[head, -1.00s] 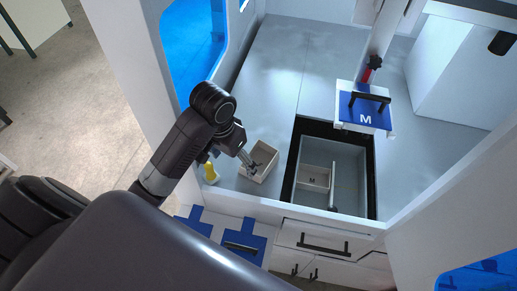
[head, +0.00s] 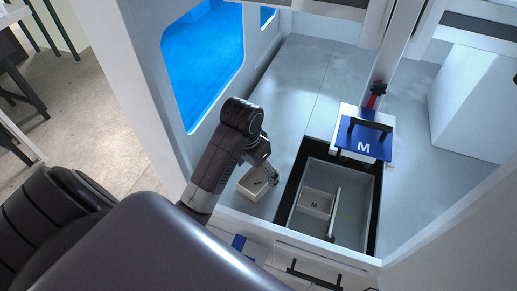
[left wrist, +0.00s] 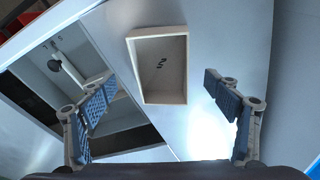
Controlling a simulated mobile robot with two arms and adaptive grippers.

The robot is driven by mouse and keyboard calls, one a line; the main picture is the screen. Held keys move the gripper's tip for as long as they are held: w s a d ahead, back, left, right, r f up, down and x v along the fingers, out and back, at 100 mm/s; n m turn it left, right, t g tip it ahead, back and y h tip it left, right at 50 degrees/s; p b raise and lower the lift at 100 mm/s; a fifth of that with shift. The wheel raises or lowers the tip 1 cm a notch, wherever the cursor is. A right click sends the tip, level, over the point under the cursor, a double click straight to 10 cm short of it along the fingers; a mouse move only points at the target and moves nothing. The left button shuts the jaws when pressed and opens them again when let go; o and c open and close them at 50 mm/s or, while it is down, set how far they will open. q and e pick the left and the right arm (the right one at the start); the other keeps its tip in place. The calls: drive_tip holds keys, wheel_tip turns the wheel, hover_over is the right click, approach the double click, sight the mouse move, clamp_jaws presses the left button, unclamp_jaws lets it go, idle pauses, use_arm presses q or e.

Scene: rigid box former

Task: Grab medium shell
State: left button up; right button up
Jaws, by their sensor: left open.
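The medium shell, a small open pale box marked M (head: 316,203), sits inside the open drawer well, left of a divider. A second open pale box (head: 253,186) stands on the grey work surface left of the well. It also shows in the left wrist view (left wrist: 182,70), where its mark looks like an S. My left gripper (head: 271,179) is over the right side of this second box. In the left wrist view my left gripper (left wrist: 158,92) is open and empty, its fingers wide apart. My right gripper is not in view.
The drawer well (head: 369,215) has dark rims. A blue and white block marked M (head: 372,150) with a black handle stands at its far edge, below a post with a red part (head: 376,90). White walls enclose the sides. The far grey surface is clear.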

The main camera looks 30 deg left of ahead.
sight(259, 182)
use_arm(q)
drive_tip(key=shift+w+a+f, duration=0.15)
drive_tip(key=shift+w+f, duration=0.15)
drive_tip(key=shift+f, duration=0.7)
drive_tip(key=shift+w+f, duration=0.25)
drive_tip(key=shift+f, duration=0.9)
drive_tip(key=shift+f+p, duration=0.3)
drive_tip(key=shift+f, duration=0.1)
drive_tip(key=c, duration=0.5)
drive_tip(key=shift+w, duration=0.1)
drive_tip(key=c, duration=0.7)
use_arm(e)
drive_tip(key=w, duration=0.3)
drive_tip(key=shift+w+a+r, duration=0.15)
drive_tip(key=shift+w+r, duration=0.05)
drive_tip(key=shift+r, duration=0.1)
use_arm(q)
drive_tip(key=shift+c, duration=0.2)
